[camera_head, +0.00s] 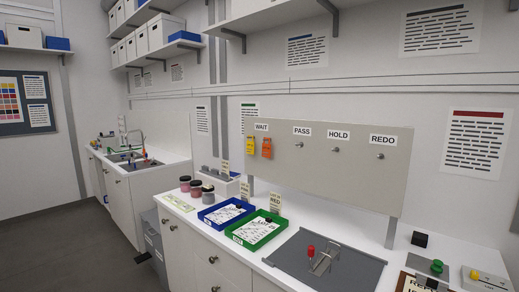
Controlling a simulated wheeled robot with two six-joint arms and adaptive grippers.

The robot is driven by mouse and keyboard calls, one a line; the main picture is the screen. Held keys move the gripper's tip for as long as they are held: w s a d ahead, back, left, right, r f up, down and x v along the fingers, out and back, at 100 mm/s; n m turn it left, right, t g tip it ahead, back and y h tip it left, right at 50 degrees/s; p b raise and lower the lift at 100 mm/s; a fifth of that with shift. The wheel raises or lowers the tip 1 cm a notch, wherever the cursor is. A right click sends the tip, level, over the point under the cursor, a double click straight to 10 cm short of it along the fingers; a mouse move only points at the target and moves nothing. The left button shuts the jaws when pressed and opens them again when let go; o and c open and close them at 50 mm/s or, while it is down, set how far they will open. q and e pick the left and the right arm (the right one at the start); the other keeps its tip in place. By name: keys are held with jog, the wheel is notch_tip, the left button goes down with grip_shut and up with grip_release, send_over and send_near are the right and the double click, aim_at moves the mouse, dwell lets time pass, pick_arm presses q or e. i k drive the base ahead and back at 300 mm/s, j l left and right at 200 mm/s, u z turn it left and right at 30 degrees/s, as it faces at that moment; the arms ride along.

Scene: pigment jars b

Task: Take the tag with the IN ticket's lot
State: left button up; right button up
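A yellow tag (250,145) and an orange tag (266,148) hang side by side under the WAIT label (261,127) on the grey peg board (340,175). Their print is too small to read. The pegs under PASS, HOLD and REDO are bare. A small upright ticket (275,202) stands behind the green tray (277,236); one line seems to read RED. I cannot tell which is the IN ticket, nor read a lot on either. Neither of my grippers is in view.
A blue tray (207,220) with papers stands left of the green tray. Several jars (196,188) with dark lids stand further left. A grey plate (290,262) with a red-knobbed stand (311,251) lies in front of the board. A green-topped object (437,267) is at lower right.

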aim_at(266, 148)
jog(key=i+j+z, duration=0.1)
jog(key=i+j, duration=0.25)
jog(key=i+j+z, duration=0.15)
jog(key=i+j, duration=0.2)
jog(key=j, duration=0.2)
jog(key=i+j+z, duration=0.1)
jog(key=i+j, duration=0.2)
jog(key=j, duration=0.2)
jog(key=i+j+z, duration=0.1)
jog(key=i+j, duration=0.2)
jog(key=j, duration=0.2)
jog(key=i+j+z, duration=0.1)
jog(key=i+j, duration=0.2)
jog(key=j, duration=0.25)
jog(key=i+j+z, duration=0.15)
jog(key=j, duration=0.45)
jog(key=i+j+z, duration=0.1)
jog(key=i+j, duration=0.2)
jog(key=j, duration=0.3)
jog(key=i+j+z, duration=0.1)
jog(key=i+j, duration=0.15)
jog(key=j, duration=0.35)
